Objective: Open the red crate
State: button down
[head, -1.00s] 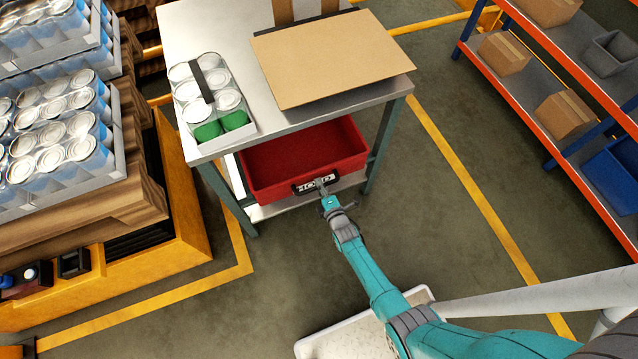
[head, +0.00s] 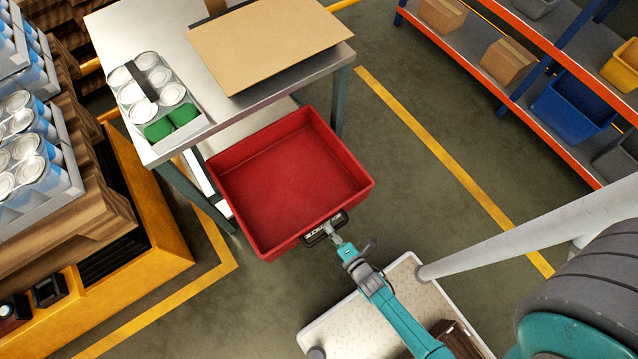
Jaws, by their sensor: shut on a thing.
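The red crate (head: 290,181) is drawn well out from under the metal table, toward me. Its open top shows a bare red floor, and it looks empty. A dark handle (head: 316,236) sits on its near wall. My gripper (head: 331,233) is shut on this handle, with my teal arm reaching in from the lower right. The fingertips are small and partly hidden against the handle. The far edge of the crate lies near the table's front edge.
The metal table (head: 262,107) bears a cardboard sheet (head: 268,40) and a tray of cans (head: 157,95). A pallet with canned goods (head: 28,165) stands at left. Shelves with boxes and bins (head: 572,104) stand at right. Floor between crate and shelves is clear.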

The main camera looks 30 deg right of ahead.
jog(key=shift+f+v, duration=0.25)
jog(key=shift+v, duration=1)
jog(key=c, duration=1.1)
grip_release()
jog(key=shift+c, duration=0.2)
